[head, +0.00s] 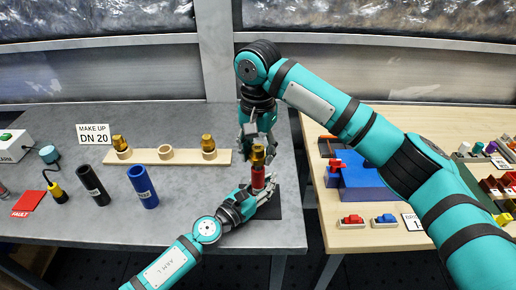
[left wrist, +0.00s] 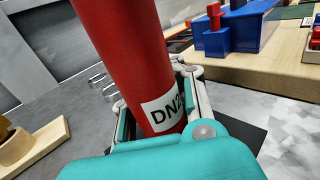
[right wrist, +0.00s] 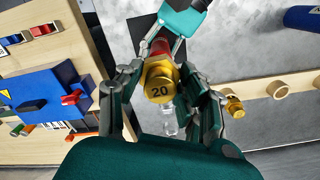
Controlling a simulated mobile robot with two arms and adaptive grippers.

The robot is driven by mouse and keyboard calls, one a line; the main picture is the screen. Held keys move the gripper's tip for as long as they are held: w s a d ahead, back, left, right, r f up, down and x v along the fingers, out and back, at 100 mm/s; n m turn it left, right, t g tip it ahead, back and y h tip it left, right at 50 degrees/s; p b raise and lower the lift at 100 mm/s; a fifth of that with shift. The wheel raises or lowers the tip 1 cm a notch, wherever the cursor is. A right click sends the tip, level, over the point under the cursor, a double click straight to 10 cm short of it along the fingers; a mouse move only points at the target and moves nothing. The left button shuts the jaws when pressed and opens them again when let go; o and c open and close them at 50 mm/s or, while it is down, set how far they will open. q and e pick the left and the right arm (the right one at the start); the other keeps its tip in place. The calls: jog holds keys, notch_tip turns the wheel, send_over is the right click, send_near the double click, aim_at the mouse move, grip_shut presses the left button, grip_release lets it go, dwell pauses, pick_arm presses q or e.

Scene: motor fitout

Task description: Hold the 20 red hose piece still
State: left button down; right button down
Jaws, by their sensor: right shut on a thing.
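The red hose piece (head: 258,178) stands upright on a dark mat near the grey bench's right edge. Its DN 20 label faces the left wrist camera, where the red hose (left wrist: 125,60) fills the upper middle. My left gripper (head: 262,192) has its fingers on both sides of the hose's lower part; whether they press on it is unclear. A brass fitting marked 20 (right wrist: 159,84) sits at the hose's top end. My right gripper (head: 257,143) is above, pointing down, shut on the brass fitting. How deep the fitting sits in the hose is hidden.
A wooden rack (head: 180,156) with brass fittings stands behind to the left. A black hose (head: 92,184) and a blue hose (head: 142,186) stand further left. A wooden table with a blue block (head: 360,178) is on the right, across a narrow gap.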

pick_arm(q)
jog(key=shift+f, duration=0.1)
pick_arm(e)
jog(key=shift+f, duration=1.2)
jog(key=shift+c, duration=1.2)
grip_release()
jog(key=shift+r, duration=3)
pick_arm(q)
jog(key=c, duration=2)
grip_release()
jog(key=shift+c, duration=0.2)
jog(key=o, duration=1.3)
jog(key=shift+o, duration=0.3)
